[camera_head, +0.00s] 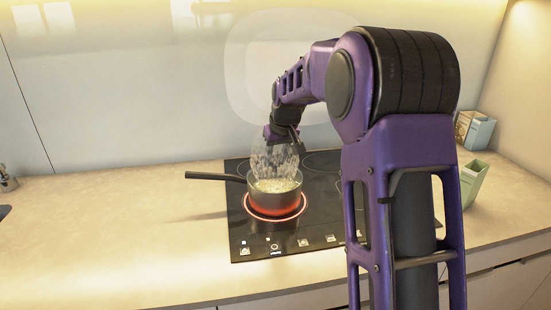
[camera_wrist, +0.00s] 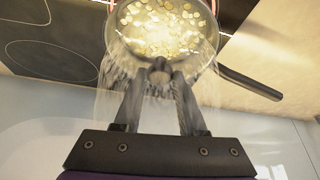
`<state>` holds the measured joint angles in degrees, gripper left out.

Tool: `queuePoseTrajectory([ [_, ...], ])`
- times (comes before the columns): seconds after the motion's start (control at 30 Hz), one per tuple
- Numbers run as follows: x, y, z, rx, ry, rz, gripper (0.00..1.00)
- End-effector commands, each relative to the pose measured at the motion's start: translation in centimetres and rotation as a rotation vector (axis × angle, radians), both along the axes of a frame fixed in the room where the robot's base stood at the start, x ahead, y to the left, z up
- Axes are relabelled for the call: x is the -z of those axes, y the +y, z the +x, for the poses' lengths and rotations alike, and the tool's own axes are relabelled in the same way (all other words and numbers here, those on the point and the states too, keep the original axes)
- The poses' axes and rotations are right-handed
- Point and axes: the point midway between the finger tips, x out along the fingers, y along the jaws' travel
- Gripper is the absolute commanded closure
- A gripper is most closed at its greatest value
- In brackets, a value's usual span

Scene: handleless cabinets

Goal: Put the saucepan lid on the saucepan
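The saucepan (camera_head: 275,203) stands on a glowing red burner, its dark handle pointing left. Pale bubbling contents show inside it in both views. My gripper (camera_head: 282,138) is above the pan. In the wrist view, the two fingers of my gripper (camera_wrist: 160,78) close in on a small dark knob, which seems to be that of the saucepan lid (camera_wrist: 160,70). The lid's body looks clear and is hard to tell from the whitish steam over the pan. The pan's rim (camera_wrist: 112,35) and handle show beyond the fingers. The lid's exact height above the rim cannot be told.
The black cooktop (camera_head: 245,228) is set in a beige counter (camera_head: 110,230), which is clear on the left. A green container (camera_head: 472,182) and a box (camera_head: 477,130) stand at the right. A pale wall rises close behind.

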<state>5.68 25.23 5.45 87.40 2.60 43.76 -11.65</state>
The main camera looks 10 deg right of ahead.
Motion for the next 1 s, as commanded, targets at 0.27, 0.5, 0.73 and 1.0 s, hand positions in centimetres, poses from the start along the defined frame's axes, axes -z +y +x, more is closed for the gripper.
queuePoseTrajectory([
  [0.27, 0.0, 0.0, 0.0, 0.000, -0.001, 0.000, 0.27],
  [0.5, -0.2, 0.0, -0.1, 0.000, 0.000, 0.000, 0.27],
  [0.73, -3.4, -0.2, -1.3, 0.000, -0.005, 0.000, 0.27],
  [1.0, -9.5, -0.7, -4.0, 0.001, -0.005, -0.001, 0.27],
])
